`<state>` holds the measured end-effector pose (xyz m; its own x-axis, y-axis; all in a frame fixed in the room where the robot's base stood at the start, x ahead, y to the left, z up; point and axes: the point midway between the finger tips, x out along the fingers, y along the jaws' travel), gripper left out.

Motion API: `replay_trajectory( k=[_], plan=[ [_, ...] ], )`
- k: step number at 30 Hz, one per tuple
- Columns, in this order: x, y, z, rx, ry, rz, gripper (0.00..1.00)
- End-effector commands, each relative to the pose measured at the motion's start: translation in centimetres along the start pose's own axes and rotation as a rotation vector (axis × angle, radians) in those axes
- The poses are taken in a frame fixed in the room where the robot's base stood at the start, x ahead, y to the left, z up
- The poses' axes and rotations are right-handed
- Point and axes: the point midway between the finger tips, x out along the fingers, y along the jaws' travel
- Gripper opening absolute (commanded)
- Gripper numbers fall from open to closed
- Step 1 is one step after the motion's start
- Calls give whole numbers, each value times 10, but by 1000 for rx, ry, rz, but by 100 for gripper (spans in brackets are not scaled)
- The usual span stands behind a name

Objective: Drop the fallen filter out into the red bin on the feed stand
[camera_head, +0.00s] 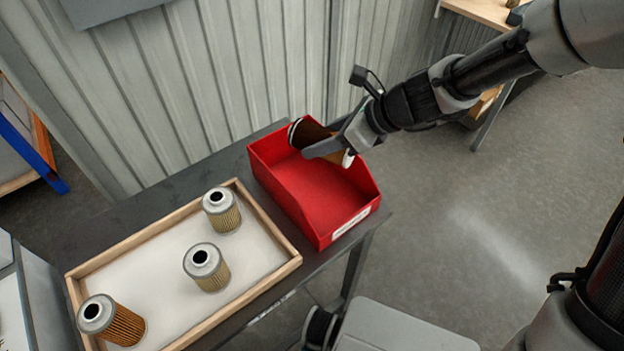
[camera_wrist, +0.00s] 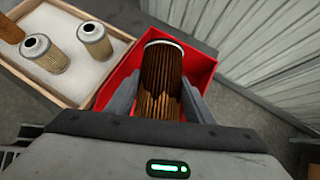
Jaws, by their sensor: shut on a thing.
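My gripper (camera_head: 333,149) is shut on a brown pleated filter (camera_wrist: 161,82), held between both fingers in the wrist view. This filter has a pale rim at its far end and dark staining on its pleats. In the head view the held filter (camera_head: 311,134) is tilted and partly hidden by a finger. It is over the back part of the red bin (camera_head: 325,205); I cannot tell how far above the bin floor it is. The red bin also shows in the wrist view (camera_wrist: 203,66). It stands on the dark feed stand (camera_head: 190,178), and its visible floor is empty.
A wooden tray (camera_head: 283,240) with a white lining stands left of the bin. It holds two upright, cleaner filters (camera_head: 221,210) (camera_head: 206,267) and a browner, tilted one (camera_head: 111,320). A corrugated wall (camera_head: 190,90) rises behind the stand. Open floor (camera_head: 480,220) lies to the right.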

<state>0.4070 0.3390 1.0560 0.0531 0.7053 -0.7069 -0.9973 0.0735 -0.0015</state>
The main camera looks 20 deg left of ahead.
Motion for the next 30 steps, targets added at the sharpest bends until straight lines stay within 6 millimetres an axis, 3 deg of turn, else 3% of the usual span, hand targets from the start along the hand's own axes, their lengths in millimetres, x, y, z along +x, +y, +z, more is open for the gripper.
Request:
replay_trajectory(
  k=[5,18,29,30],
  plan=[
    [8,2,-5,-10,1,11,23],
    [42,2,-39,-8,0,10,23],
    [43,2,-40,-8,0,10,23],
    [43,2,-40,-8,0,10,54]
  ],
)
